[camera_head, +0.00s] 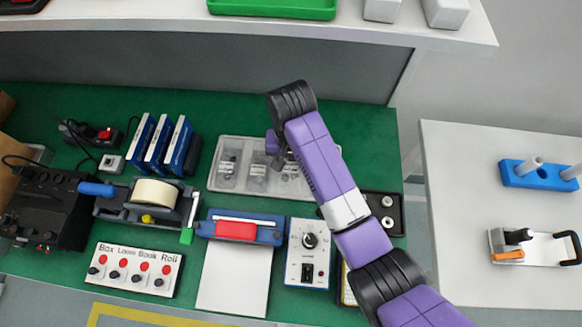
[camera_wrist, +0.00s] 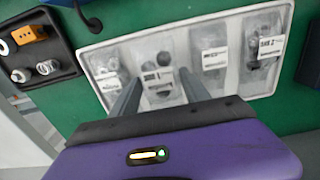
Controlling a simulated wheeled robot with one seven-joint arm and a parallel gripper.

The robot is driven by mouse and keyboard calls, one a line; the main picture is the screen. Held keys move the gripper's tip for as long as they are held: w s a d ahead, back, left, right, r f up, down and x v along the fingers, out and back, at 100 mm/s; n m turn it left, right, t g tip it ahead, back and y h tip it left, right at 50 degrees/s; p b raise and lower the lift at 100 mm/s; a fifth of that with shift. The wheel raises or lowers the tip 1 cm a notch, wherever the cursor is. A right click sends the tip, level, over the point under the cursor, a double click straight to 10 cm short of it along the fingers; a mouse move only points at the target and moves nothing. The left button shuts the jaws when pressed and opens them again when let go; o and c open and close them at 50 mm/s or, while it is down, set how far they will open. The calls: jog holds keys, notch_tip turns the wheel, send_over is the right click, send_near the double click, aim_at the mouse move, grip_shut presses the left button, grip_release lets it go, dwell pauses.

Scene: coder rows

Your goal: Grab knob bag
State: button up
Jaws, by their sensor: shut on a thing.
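A pale grey tray (camera_head: 212,180) on the green bench holds several clear bags of small dark parts, each with a white label. The tray (camera_wrist: 92,62) fills the upper part of the wrist view. My gripper (camera_wrist: 160,80) reaches down over it, with its two grey fingers on either side of a clear bag (camera_wrist: 158,62). The gripper is shut on this bag, which seems still within the tray. Its label is too blurred to read surely. In the head view my gripper (camera_head: 276,150) is over the tray, and my arm hides the tray's right part.
A dark tray with metal rings and an orange block (camera_wrist: 28,34) lies beside the bag tray. Blue-edged boxes (camera_head: 157,142), a tape dispenser (camera_head: 152,200), a button panel (camera_head: 135,270) and a knob box (camera_head: 307,255) crowd the bench. A white side table (camera_head: 460,200) stands right.

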aim_at(291, 165)
notch_tip(291, 165, up, 16)
jog(key=p, duration=0.8)
